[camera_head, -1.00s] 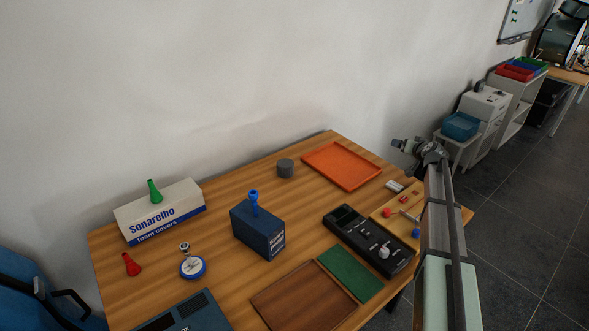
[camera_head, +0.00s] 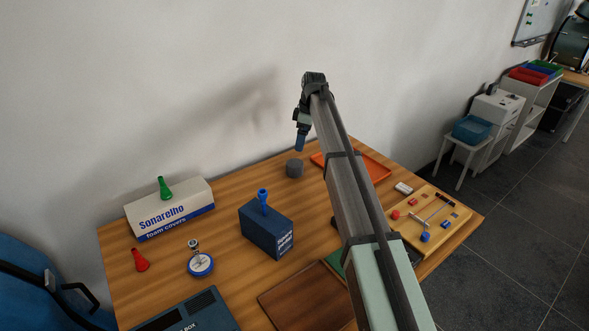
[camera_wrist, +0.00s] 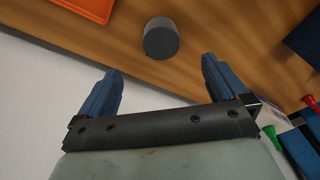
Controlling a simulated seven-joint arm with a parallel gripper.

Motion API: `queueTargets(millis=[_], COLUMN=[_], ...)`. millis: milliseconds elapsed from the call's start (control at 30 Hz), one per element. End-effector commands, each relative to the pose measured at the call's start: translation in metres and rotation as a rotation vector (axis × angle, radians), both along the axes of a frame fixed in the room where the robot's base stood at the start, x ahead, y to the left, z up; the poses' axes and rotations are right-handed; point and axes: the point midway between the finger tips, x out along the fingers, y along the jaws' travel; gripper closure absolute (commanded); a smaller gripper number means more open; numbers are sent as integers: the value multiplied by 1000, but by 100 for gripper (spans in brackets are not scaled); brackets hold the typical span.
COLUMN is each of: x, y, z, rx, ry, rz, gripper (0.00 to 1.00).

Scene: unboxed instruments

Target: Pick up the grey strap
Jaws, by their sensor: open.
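A short dark-grey cylinder (camera_head: 294,168), which looks like the rolled-up grey strap, stands on the wooden table near its back edge, left of the orange tray. My gripper (camera_head: 300,145) hangs above the table, over the area of the grey roll, with its blue fingers pointing down. In the wrist view the grey roll (camera_wrist: 160,40) lies beyond the fingertips, in line with the gap between them. My gripper (camera_wrist: 161,66) is open and empty there, with clear space between it and the roll.
The orange tray (camera_head: 375,168) is beside the roll, partly hidden by my arm. A navy box (camera_head: 266,232) with a blue piece on top stands in front. A white foam-covers box (camera_head: 172,212) is at left. The wall is close behind the table.

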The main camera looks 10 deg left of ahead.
Motion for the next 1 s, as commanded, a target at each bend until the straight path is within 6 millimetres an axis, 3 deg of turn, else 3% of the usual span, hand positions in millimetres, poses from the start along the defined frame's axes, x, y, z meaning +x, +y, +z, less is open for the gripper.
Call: queueTargets(millis=[167, 633, 1000], x=[-4, -3, 0], y=[5, 16, 22], z=[-4, -73, -97], rx=[-14, -12, -12], ry=[12, 11, 11], rz=[21, 19, 19], gripper=[0, 0, 0])
